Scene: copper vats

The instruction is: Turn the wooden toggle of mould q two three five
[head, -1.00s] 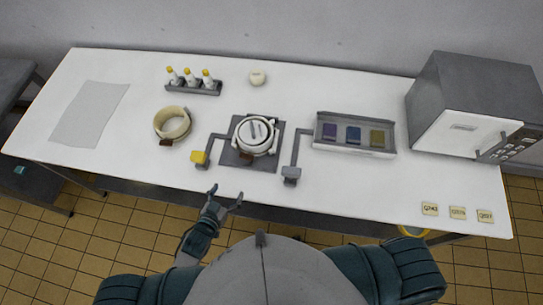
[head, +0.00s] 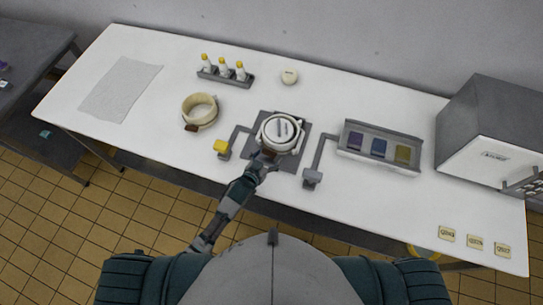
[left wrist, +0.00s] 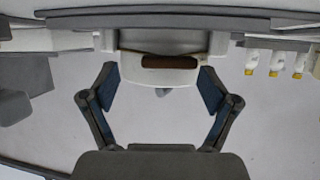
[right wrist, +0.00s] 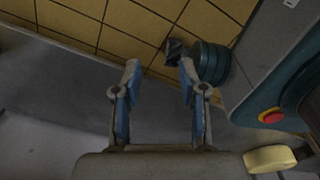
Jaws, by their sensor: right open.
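A round whitish mould (head: 281,133) stands on a dark square plate (head: 299,150) at the middle of the table. Its dark brown wooden toggle (left wrist: 170,62) shows on its near side in the left wrist view. My left gripper (left wrist: 160,82) is open, with one finger on each side of the toggle and no visible contact. In the head view my left gripper (head: 266,158) covers the mould's near edge. My right gripper (right wrist: 158,72) is open and empty over the floor. A second round mould (head: 200,109) with a brown toggle (head: 191,128) stands to the left. I cannot read a number on either mould.
A yellow-topped post (head: 221,147) and a grey-topped post (head: 312,177) flank the plate. A bottle rack (head: 226,76) and a round white item (head: 289,77) stand behind. A tray (head: 379,147), a grey box-shaped appliance (head: 490,130) and small tags (head: 475,242) are at right.

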